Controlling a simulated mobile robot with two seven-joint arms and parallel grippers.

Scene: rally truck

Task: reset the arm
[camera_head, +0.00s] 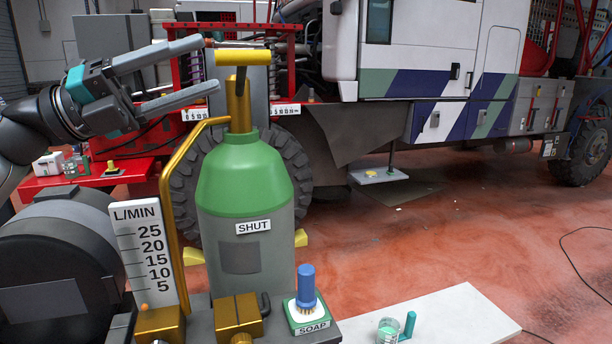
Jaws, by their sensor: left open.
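My left gripper (209,64) comes in from the left at the upper left, with its two long grey fingers spread apart and nothing between them. Its fingertips are beside the yellow T-handle (243,57) on top of a green and grey gas cylinder (245,177); I cannot tell whether they touch it. The cylinder stands upright and bears a "SHUT" label (253,227). My right gripper is not in view.
A flow scale (147,252) marked L/MIN stands left of the cylinder. A blue brush (306,288) stands on a soap holder at its foot. A white board (450,318) holds a glass cup (388,331). A truck (425,60) fills the back; red floor lies open at right.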

